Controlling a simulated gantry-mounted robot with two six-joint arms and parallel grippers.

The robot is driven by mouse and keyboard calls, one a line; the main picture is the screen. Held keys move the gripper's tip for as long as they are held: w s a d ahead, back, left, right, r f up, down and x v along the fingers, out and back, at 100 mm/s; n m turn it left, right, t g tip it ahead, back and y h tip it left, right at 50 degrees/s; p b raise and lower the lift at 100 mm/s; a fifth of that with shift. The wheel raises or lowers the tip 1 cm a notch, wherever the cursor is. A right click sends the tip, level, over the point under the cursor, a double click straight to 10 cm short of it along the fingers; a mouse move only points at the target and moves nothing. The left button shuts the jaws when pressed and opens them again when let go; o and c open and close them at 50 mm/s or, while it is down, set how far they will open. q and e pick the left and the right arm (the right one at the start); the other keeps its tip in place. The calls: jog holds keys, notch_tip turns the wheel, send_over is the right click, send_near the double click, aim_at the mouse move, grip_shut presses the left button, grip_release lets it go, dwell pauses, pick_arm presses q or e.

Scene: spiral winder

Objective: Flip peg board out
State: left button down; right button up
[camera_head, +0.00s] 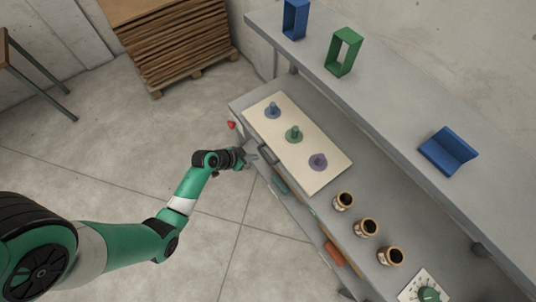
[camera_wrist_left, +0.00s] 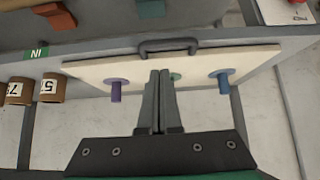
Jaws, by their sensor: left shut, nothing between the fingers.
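The cream peg board (camera_head: 323,169) lies flat on the grey bench, with a blue peg (camera_head: 272,109), a green peg (camera_head: 294,132) and a purple peg (camera_head: 318,160) standing on it. My left gripper (camera_head: 252,157) is at the bench's front edge, beside the board's near long side. In the left wrist view the board (camera_wrist_left: 85,71) shows a dark handle (camera_wrist_left: 168,45) along its edge. The shut, empty fingers (camera_wrist_left: 159,74) point towards this handle and hide part of the green peg. Whether they touch the handle I cannot tell. My right gripper is out of view.
Several brown jars (camera_head: 366,228) and a green dial (camera_head: 429,294) stand along the bench to the right. A raised shelf (camera_head: 385,95) behind holds a blue frame, a green frame and a blue angled piece. A red knob (camera_head: 231,125) is at the bench's left end. Open floor lies in front.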

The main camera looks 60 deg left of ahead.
pick_arm(q)
jog(key=b+x, duration=0.7)
jog(key=x, duration=0.2)
jog(key=shift+w+f+b, duration=0.15)
jog(key=shift+f+b, duration=0.05)
jog(key=shift+b, duration=0.1)
jog(key=shift+w+f, duration=0.15)
jog(key=shift+w, duration=0.1)
